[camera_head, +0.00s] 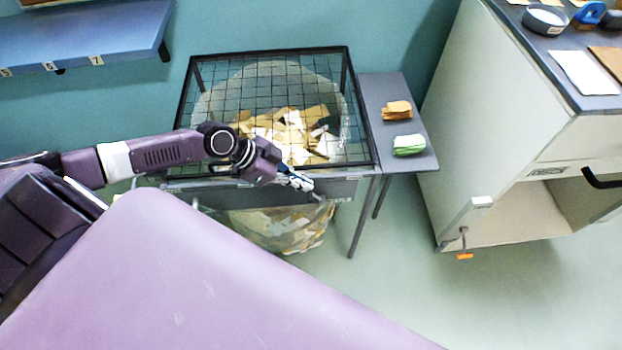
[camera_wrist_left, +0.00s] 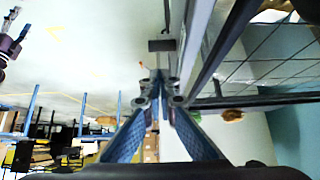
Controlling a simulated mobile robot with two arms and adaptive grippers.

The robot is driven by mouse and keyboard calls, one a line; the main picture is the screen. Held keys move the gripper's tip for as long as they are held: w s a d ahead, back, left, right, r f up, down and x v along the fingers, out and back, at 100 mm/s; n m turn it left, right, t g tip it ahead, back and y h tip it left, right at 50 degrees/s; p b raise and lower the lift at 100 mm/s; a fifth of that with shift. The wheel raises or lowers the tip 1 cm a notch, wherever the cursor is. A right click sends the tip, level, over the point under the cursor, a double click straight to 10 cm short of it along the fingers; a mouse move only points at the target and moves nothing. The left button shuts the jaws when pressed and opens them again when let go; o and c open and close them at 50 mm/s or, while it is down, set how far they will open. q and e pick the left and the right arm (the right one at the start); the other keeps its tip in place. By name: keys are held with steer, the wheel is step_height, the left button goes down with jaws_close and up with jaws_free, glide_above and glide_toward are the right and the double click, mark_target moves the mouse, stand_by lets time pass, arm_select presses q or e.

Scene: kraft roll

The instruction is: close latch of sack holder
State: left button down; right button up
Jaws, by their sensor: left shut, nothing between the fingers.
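The sack holder (camera_head: 361,108) is a black frame with a wire-grid lid lying flat over it. A clear sack (camera_head: 275,236) with paper scraps hangs inside and bulges out below. My left gripper (camera_head: 309,187) is at the front edge of the holder, right of its middle, pointing right. It is shut and empty; its fingertips also meet in the left wrist view (camera_wrist_left: 158,77). A small dark block (camera_wrist_left: 162,45) on the frame's side lies just beyond the fingertips there; I cannot tell if it is the latch or how it stands.
A small grey side table (camera_head: 410,168) with stacked brown and green-white packs stands right of the holder. A white cabinet (camera_head: 490,120) with an open lower bay is further right. A blue shelf (camera_head: 80,45) is on the wall at left. Floor in front is clear.

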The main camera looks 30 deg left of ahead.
arm_select(q)
steer(key=s+a+r, duration=0.1)
steer(key=s+a, duration=0.2)
steer(key=a, duration=0.2)
steer(key=shift+s+r+b, duration=0.15)
steer(key=shift+r+b, duration=0.15)
steer(key=shift+r, duration=0.1)
